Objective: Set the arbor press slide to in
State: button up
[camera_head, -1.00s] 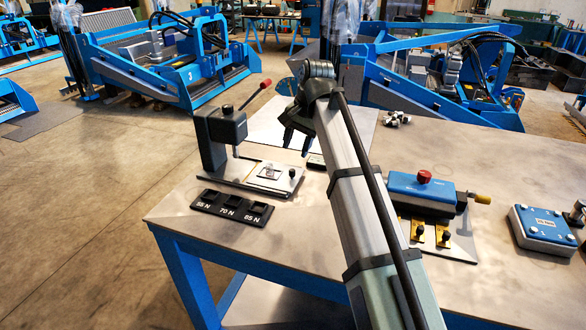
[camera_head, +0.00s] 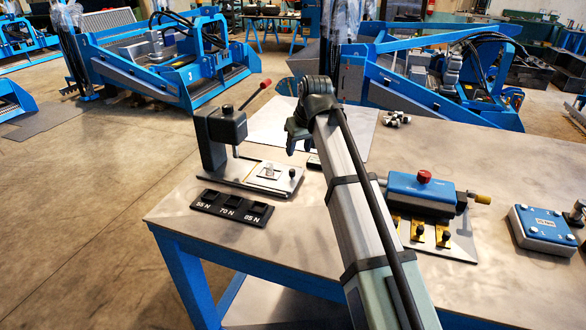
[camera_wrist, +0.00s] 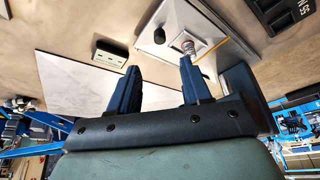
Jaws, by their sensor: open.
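The arbor press (camera_head: 224,130) is a dark grey block with a red-tipped lever, standing on a flat metal base at the left of the table. Its pale slide plate (camera_head: 268,174) lies right of the ram, with a black knob (camera_head: 292,173) at its right end. The knob also shows in the wrist view (camera_wrist: 159,36), just beyond the fingertips. My gripper (camera_head: 297,142) hangs above and behind the slide, apart from it. In the wrist view my gripper (camera_wrist: 158,72) is open, with nothing between the fingers.
A black tray (camera_head: 229,211) marked 55 N, 70 N and 85 N lies in front of the press. A small display box (camera_wrist: 110,54) sits near the slide. A white sheet (camera_head: 345,118) lies behind. A blue fixture (camera_head: 420,192) stands right of my arm.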

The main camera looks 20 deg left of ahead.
aim_at(292, 170)
jog(key=x, duration=1.1)
grip_shut()
dwell(0.3)
